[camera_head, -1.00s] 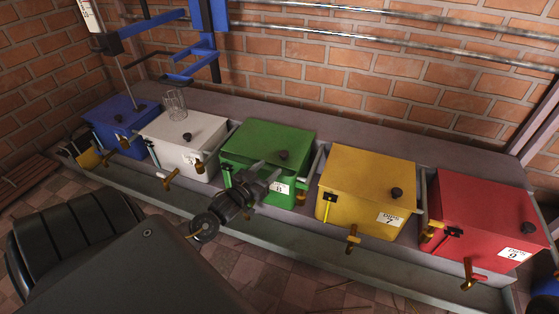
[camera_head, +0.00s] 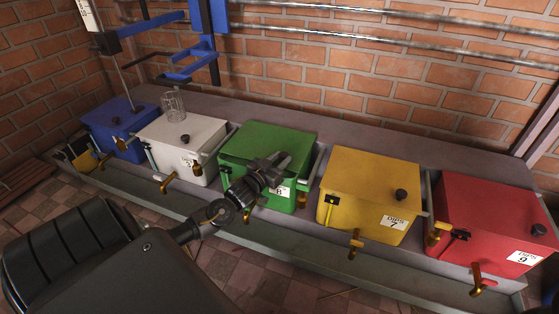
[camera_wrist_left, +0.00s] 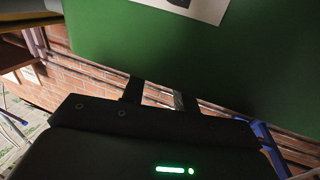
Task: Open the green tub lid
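The green tub (camera_head: 237,170) stands in the middle of the row, with its flat green lid (camera_head: 262,138) lying on top. My left gripper (camera_head: 275,160) is over the front right part of the lid, where the dark knob is; the gripper covers the knob, and I cannot tell whether they touch. In the left wrist view the tub's green surface (camera_wrist_left: 200,55) with a white label (camera_wrist_left: 195,8) fills the top. The two left fingers (camera_wrist_left: 157,95) stand apart, with bricks visible between them. My right gripper is not in view.
A yellow tub (camera_head: 365,175) and a red tub (camera_head: 490,205) stand right. Brass taps and a trough edge run along the front; a brick wall is behind.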

